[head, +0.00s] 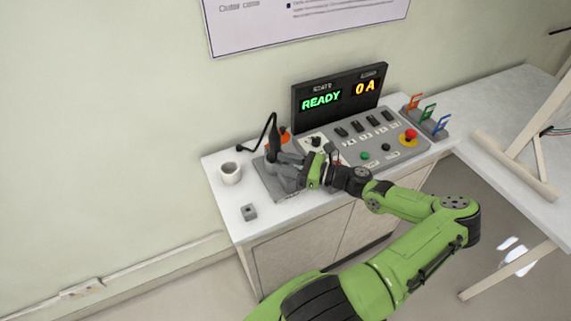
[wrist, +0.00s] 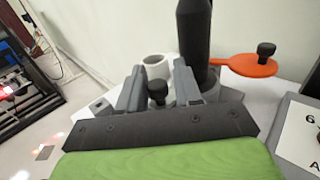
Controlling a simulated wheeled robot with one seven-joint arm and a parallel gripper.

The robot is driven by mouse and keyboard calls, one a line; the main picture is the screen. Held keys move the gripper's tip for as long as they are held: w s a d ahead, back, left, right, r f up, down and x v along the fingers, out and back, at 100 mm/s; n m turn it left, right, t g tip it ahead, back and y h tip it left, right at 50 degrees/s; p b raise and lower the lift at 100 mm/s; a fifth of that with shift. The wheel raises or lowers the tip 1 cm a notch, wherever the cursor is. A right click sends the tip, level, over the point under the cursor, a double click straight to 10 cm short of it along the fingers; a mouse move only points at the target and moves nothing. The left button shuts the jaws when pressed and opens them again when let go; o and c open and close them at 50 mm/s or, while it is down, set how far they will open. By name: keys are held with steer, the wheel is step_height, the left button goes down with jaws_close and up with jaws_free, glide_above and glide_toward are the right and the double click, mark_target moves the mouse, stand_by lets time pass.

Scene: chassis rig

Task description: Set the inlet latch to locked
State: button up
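My gripper (head: 285,167) is low over the left end of the grey control console. In the wrist view its two grey fingers (wrist: 159,70) stand apart, with a black knob (wrist: 157,92) showing between them. A gap shows beside the knob, and I cannot tell whether a finger touches it. A thick black upright plug (wrist: 195,35) with a cable stands just beyond the right finger; it also shows in the head view (head: 272,146). An orange paddle (wrist: 240,65) with its own black knob lies right of the plug. No latch marking is readable; the gripper hides much of this area.
A white mug (head: 231,173) and a small grey block (head: 249,212) stand on the bench to the left. The console (head: 375,148) carries switches and a red stop button (head: 409,137). Its display (head: 340,95) reads READY and 0 A. Coloured padlock-like tags (head: 427,113) stand at right.

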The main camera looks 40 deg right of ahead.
steer(key=shift+o, duration=0.8)
steer(key=shift+r, duration=0.15)
steer(key=shift+s, duration=0.1)
steer(key=v, duration=1.5)
steer(key=shift+s+d+p, duration=0.2)
steer(key=shift+d+p, duration=0.05)
steer(key=shift+p, duration=0.2)
